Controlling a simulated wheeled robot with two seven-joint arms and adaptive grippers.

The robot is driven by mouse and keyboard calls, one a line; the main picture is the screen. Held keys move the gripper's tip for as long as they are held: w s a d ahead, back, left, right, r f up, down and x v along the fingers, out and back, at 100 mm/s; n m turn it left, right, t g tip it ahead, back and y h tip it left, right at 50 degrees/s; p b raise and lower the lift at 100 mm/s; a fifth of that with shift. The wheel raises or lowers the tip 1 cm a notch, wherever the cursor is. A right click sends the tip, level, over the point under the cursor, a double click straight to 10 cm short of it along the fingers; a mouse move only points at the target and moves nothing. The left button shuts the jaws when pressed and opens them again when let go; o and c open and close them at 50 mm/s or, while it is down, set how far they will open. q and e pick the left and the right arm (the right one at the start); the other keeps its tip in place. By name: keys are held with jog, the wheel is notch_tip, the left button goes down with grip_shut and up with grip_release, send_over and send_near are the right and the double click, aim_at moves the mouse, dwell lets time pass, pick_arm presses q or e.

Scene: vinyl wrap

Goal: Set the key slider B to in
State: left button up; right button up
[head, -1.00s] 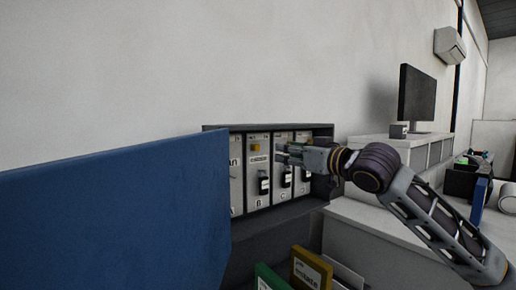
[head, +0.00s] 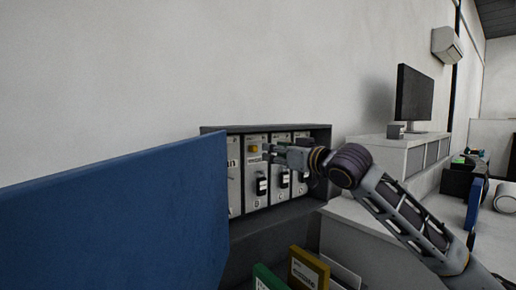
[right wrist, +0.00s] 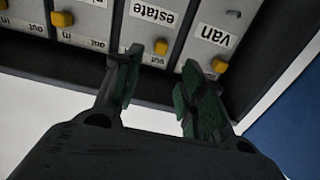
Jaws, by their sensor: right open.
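The key panel (head: 322,140) stands against the wall with several light columns. Column B (head: 249,190) carries a yellow slider knob (head: 253,148) near its top and a black key piece (head: 262,186) lower down. My right gripper (head: 267,152) comes from the right, its tips just right of this knob. In the right wrist view, turned upside down, the open fingers (right wrist: 160,62) stand either side of the yellow knob (right wrist: 161,46) by the "estate" label (right wrist: 153,15). Contact cannot be told. The knob's in or out setting is not clear. My left gripper is not in view.
A blue panel (head: 120,215) blocks the left foreground and hides part of the panel's left side. The "van" column's knob (right wrist: 219,65) is close beside my right finger. Green and yellow cards (head: 309,270) stand below. A monitor (head: 413,93) stands at right.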

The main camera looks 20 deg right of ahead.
aim_at(256, 148)
jog(key=p+x, duration=0.1)
jog(key=x, duration=0.5)
jog(key=shift+w, duration=0.3)
jog(key=shift+w+a, duration=0.2)
jog(key=shift+w, duration=0.15)
jog(key=shift+w+a, duration=0.2)
jog(key=shift+w, duration=0.5)
jog(key=shift+w+a, duration=0.1)
jog(key=shift+w, duration=0.05)
jog(key=c, duration=0.8)
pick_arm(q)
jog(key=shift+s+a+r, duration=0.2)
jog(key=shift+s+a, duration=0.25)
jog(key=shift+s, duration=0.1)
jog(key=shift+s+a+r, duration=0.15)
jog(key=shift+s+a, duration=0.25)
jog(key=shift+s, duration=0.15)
pick_arm(e)
grip_shut()
